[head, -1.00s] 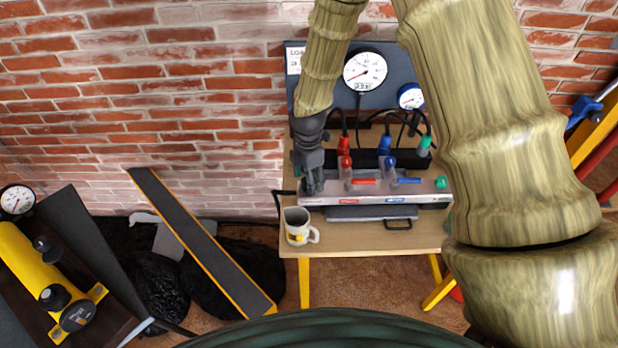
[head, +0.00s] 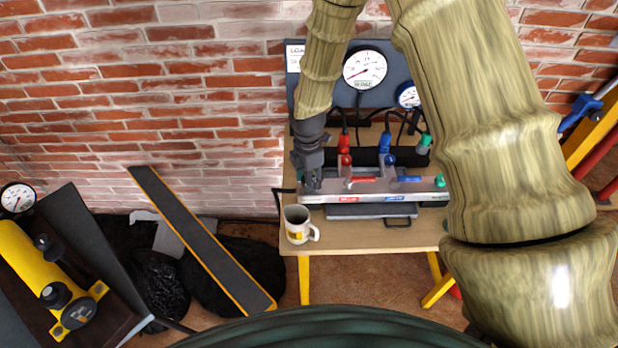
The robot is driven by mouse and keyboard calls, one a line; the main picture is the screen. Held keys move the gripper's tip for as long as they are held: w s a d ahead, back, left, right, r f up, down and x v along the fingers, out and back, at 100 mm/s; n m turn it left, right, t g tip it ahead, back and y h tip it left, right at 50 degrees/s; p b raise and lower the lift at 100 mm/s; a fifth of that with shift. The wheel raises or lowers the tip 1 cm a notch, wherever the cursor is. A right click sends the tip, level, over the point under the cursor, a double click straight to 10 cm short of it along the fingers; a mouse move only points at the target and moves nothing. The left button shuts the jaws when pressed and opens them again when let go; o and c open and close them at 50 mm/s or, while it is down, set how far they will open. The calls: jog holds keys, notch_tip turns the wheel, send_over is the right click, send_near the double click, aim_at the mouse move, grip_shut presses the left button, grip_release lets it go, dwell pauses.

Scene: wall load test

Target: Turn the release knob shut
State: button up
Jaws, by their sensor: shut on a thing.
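A silver-grey manifold (head: 375,198) lies along the wooden bench (head: 350,236). It carries a red lever (head: 362,180), a blue lever (head: 409,179) and a green knob (head: 440,181) at its right end. My gripper (head: 313,181) points down at the manifold's left end. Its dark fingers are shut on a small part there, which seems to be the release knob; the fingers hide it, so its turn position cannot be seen. A bit of green shows just left of my gripper.
A mug (head: 297,224) stands at the bench's front left, close to my gripper. A large gauge (head: 365,70) and a small gauge (head: 409,96) are on the back panel. Red (head: 344,141), blue (head: 385,143) and green (head: 424,141) fittings with black hoses stand behind the manifold.

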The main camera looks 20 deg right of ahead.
jog(key=shift+m, duration=0.3)
jog(key=m, duration=0.3)
jog(key=shift+m, duration=0.4)
jog(key=m, duration=0.4)
jog(key=shift+m+b, duration=0.3)
jog(key=shift+b, duration=0.05)
jog(key=m, duration=0.4)
jog(key=shift+w, duration=0.1)
jog(key=m, duration=0.4)
jog(key=shift+m, duration=0.3)
jog(key=shift+r, duration=0.1)
jog(key=o, duration=1)
